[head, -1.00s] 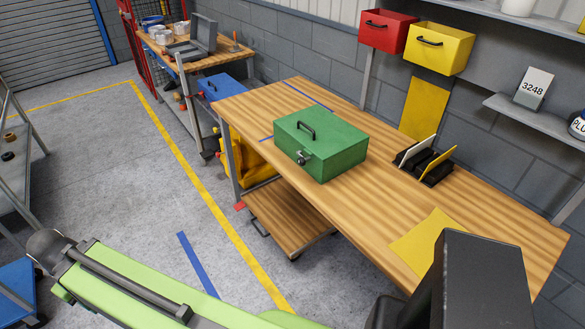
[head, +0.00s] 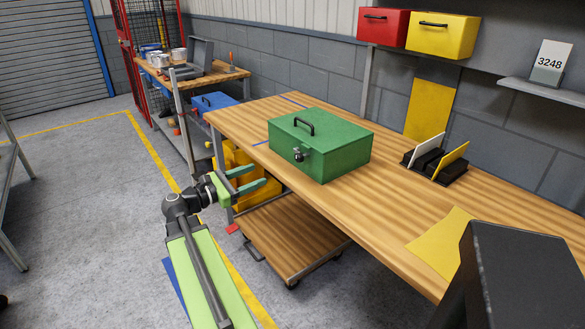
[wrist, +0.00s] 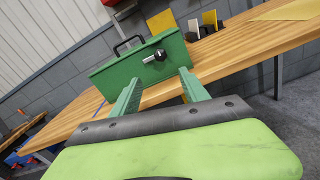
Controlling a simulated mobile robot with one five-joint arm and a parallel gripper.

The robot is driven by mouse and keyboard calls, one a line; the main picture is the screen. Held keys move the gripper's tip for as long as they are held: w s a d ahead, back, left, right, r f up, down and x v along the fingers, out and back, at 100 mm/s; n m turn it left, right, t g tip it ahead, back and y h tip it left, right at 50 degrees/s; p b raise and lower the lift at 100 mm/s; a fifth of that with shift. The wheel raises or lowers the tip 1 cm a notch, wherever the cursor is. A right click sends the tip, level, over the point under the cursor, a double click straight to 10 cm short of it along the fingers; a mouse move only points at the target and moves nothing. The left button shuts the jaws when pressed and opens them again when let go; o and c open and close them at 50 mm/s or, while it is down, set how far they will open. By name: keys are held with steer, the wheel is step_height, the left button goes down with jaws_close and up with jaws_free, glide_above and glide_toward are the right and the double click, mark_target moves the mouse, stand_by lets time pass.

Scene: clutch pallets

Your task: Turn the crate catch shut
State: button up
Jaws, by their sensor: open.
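The green crate (head: 335,150) sits on the wooden workbench (head: 420,205), lid down, with a black handle on top. Its catch (head: 299,155), a small metal and dark knob, is on the front face. In the wrist view the catch (wrist: 154,57) sticks out from the front face of the crate (wrist: 125,70), above the gap between my fingers. My gripper (head: 262,178) is open and empty, left of the crate and off the bench's front edge, apart from the catch. In the wrist view both green fingers of my gripper (wrist: 158,88) are spread toward the crate.
A black file holder (head: 435,170) stands right of the crate, and a yellow sheet (head: 440,245) lies near the front edge. A wooden dolly (head: 290,240) is under the bench. Red (head: 384,27) and yellow (head: 441,35) bins hang on the wall. The bench front beside the crate is clear.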

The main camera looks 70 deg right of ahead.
mark_target(296, 159)
steer(key=x, duration=1.6)
steer(key=shift+w, duration=0.1)
steer(key=shift+c, duration=0.3)
